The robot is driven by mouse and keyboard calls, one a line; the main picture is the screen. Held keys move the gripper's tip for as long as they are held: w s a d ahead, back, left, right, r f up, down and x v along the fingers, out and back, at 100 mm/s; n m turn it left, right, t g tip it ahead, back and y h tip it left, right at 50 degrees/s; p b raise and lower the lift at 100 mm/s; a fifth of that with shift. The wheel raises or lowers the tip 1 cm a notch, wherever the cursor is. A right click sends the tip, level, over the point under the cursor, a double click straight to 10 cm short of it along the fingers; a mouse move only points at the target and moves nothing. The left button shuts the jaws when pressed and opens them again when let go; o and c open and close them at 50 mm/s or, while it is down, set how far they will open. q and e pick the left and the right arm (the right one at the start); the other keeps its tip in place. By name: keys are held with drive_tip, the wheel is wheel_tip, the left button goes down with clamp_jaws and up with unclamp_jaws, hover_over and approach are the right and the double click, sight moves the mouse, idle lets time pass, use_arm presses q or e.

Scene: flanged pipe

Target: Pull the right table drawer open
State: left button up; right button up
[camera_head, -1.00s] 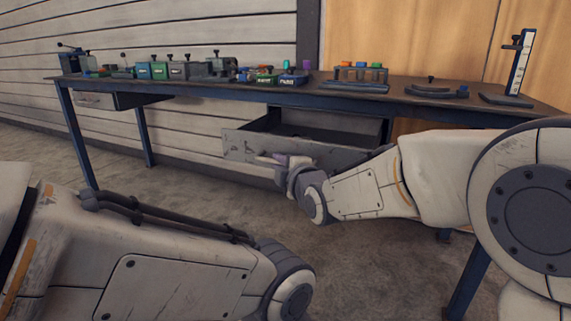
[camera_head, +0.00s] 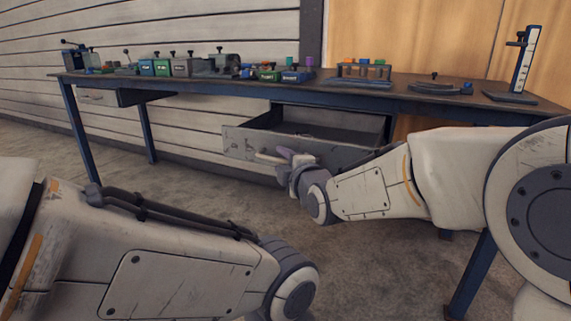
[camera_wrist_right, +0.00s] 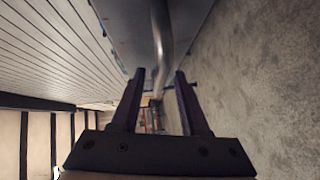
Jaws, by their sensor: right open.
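The right table drawer (camera_head: 240,142) stands pulled out under the table (camera_head: 225,86), with its grey scratched front facing me and its inside visible. A pale bar handle (camera_head: 268,157) is on the front. My right gripper (camera_head: 284,157) is at the handle's right end in the head view. In the right wrist view, the fingers of my right gripper (camera_wrist_right: 160,75) are apart, and the metal handle bar (camera_wrist_right: 161,35) runs ahead, in line with the gap between them. I cannot tell whether they touch it. My left arm crosses the foreground, but its gripper is out of frame.
Several small vises and boxes (camera_head: 180,67), a rack with coloured pieces (camera_head: 362,72) and a measuring stand (camera_head: 521,65) stand on the tabletop. A closed left drawer (camera_head: 97,98) hangs under the table's left side. The floor before the drawer is clear.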

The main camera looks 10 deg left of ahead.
drive_tip(key=p+v, duration=0.3)
drive_tip(key=v, duration=0.7)
drive_tip(key=shift+s+d, duration=0.15)
drive_tip(key=shift+s, duration=0.05)
